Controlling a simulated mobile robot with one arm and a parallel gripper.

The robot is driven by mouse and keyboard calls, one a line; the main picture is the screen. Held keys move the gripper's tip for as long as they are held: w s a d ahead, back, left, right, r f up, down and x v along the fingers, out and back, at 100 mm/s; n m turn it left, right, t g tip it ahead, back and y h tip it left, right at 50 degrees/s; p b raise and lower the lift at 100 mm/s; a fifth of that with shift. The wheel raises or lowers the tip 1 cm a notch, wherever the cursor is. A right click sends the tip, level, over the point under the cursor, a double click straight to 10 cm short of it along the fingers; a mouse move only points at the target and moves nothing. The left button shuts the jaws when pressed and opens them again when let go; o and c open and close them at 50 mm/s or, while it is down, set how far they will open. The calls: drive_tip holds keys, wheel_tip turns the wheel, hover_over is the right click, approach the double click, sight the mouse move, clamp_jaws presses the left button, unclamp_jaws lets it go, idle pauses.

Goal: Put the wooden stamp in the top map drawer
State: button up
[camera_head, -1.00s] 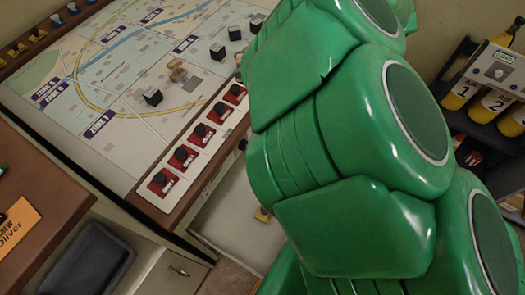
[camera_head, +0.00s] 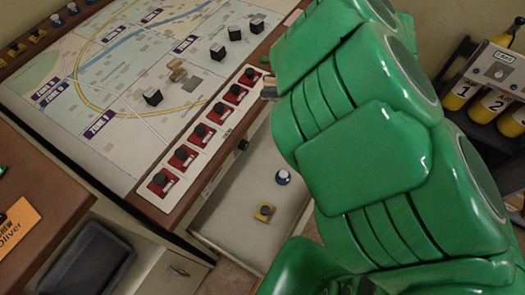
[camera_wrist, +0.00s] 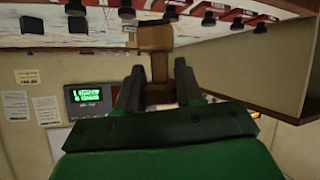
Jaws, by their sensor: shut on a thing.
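The wooden stamp (camera_wrist: 155,40) shows in the wrist view, its narrow handle between the two fingers of my gripper (camera_wrist: 158,95), which is shut on it. In the head view my green arm hides most of the gripper and the stamp; only a grey bit of the gripper (camera_head: 268,90) shows beside the right edge of the map table. The top map drawer (camera_head: 225,215) stands open below the table edge. My arm covers the drawer's right part.
A black tray (camera_head: 88,265) is at lower left. A rack with yellow bottles (camera_head: 462,92) stands at right.

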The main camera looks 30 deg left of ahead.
wheel_tip(320, 180, down, 28)
drive_tip(key=shift+r, duration=0.2)
clamp_jaws()
drive_tip(key=m, duration=0.1)
hover_over(269, 160)
drive_tip(key=shift+g, duration=0.3)
drive_tip(key=shift+a+f, duration=0.1)
drive_tip(key=shift+f, duration=4)
drive_tip(key=shift+f, duration=0.1)
drive_tip(key=o, duration=1.1)
unclamp_jaws()
drive_tip(key=v, duration=0.5)
wheel_tip(269, 160, up, 7)
